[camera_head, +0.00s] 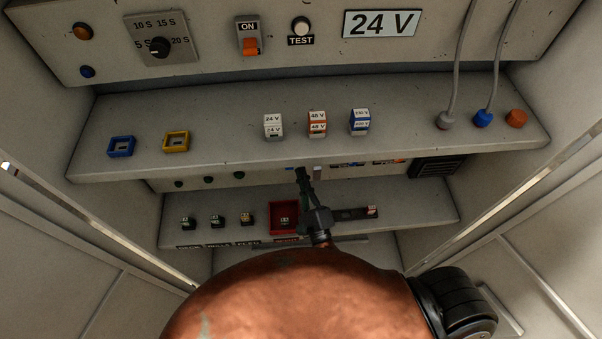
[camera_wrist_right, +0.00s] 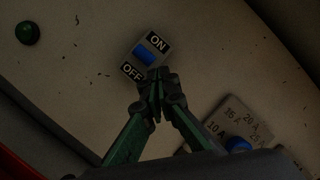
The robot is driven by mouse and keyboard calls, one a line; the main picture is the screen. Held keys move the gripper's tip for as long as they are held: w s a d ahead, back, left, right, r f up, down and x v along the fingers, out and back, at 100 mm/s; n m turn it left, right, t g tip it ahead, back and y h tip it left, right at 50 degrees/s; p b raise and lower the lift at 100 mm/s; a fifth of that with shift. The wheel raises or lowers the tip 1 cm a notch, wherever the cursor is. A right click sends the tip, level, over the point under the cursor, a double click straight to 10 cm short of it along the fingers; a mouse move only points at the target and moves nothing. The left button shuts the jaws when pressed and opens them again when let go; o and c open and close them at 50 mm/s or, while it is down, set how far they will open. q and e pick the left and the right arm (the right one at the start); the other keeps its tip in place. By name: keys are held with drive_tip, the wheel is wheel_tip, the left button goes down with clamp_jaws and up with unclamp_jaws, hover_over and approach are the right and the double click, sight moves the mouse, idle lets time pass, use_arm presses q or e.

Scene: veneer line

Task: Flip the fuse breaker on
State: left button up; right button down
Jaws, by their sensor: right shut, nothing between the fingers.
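A small switch with a blue lever (camera_wrist_right: 145,53) sits on the pale panel in the right wrist view, between an ON label and an OFF label. My right gripper (camera_wrist_right: 158,77) is shut and empty, with its fingertips beside the OFF label, just below the blue lever. Whether they touch the switch I cannot tell. In the head view the right gripper (camera_head: 301,172) reaches up to the recessed panel under the middle shelf and hides part of the switch area. A larger switch with an orange lever (camera_head: 250,46) and ON label is on the top panel. My left gripper is not in view.
A rating dial with a blue knob (camera_wrist_right: 238,145) is right of the gripper in the wrist view, and a green button (camera_wrist_right: 27,33) is upper left. The middle shelf (camera_head: 215,153) overhangs the recess. A red frame (camera_head: 272,217) stands on the lower shelf near my arm.

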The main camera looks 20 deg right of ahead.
drive_tip(key=shift+r, duration=0.15)
drive_tip(key=s+d+f+b, duration=0.2)
drive_tip(key=s+b, duration=0.2)
drive_tip(key=s, duration=0.7)
drive_tip(key=shift+s+d, duration=0.15)
drive_tip(key=shift+d, duration=0.2)
idle(0.3)
